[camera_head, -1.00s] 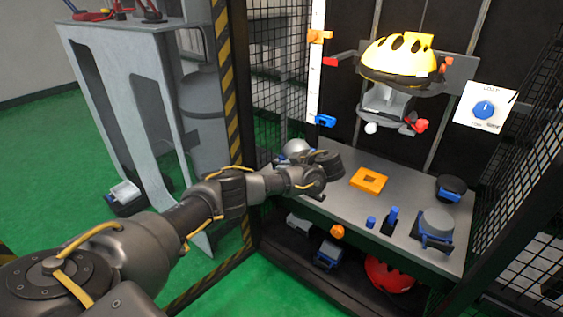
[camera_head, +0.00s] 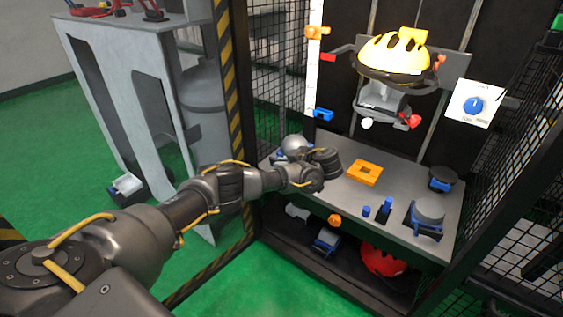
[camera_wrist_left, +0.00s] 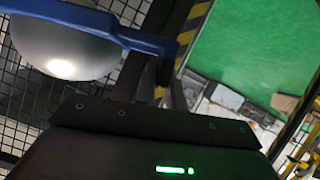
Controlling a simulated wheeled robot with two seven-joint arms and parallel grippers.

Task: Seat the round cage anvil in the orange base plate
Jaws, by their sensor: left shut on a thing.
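The round cage anvil, a silver dome on a blue frame (camera_head: 294,143), is at the left end of the grey bench. My left gripper (camera_head: 287,157) is shut on it, its fingers mostly hidden behind my wrist. In the left wrist view the dome (camera_wrist_left: 62,45) and blue frame fill the upper left, close to the gripper. The orange base plate (camera_head: 354,172) lies on the bench to the right of my wrist, with a square hole in its middle and nothing in it. My right gripper is not in view.
The bench (camera_head: 395,188) holds a black puck-like piece (camera_head: 440,175), a grey cylinder on a blue base (camera_head: 428,210) and small blue pegs (camera_head: 386,207). A yellow helmet (camera_head: 394,57) hangs above. Mesh walls stand at both sides. A red helmet (camera_head: 380,262) lies below.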

